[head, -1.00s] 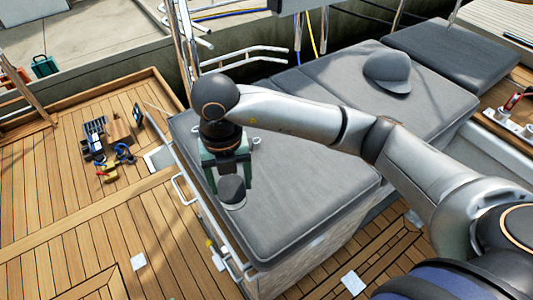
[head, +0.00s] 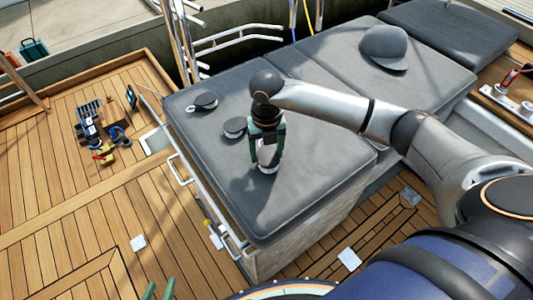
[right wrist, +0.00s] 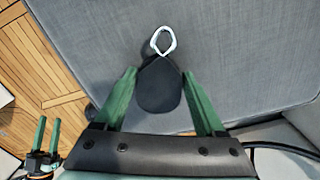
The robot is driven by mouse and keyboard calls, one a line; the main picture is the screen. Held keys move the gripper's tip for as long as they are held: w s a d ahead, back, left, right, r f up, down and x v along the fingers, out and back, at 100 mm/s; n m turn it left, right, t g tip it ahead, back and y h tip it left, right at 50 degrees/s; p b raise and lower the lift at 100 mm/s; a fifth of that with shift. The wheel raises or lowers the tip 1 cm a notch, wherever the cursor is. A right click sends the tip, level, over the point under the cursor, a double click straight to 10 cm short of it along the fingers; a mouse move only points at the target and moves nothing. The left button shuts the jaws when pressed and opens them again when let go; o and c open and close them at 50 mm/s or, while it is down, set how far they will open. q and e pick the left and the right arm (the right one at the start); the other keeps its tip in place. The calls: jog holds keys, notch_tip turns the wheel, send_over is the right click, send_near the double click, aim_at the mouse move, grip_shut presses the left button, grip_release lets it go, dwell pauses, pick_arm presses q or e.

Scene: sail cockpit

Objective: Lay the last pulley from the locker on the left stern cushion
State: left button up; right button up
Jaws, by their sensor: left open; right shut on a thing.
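My right gripper (head: 267,150) is shut on a pulley (head: 268,157) over the grey left stern cushion (head: 215,185). In the right wrist view this pulley (right wrist: 159,86) is a dark rounded block with a pale metal shackle, between the green fingers. Its lower end is close to the cushion; I cannot tell whether it touches. Two more dark pulleys lie on the cushion, one near its far left corner (head: 205,101) and one just left of my right gripper (head: 235,128). My left gripper (head: 158,290) is open and empty at the bottom edge of the head view.
A grey cap (head: 386,46) lies on the cushions further back. A metal rail (head: 205,205) runs along the seat's left side. Several small items, among them a blue and yellow one (head: 110,145), stand on the teak deck at left. The near part of the cushion is clear.

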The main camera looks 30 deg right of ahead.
aim_at(267, 152)
jog(key=shift+f, duration=0.65)
jog(key=shift+f, duration=0.15)
jog(key=o, duration=1.5)
notch_tip(267, 152, up, 12)
jog(key=shift+r+p, duration=0.2)
jog(key=shift+p, duration=0.1)
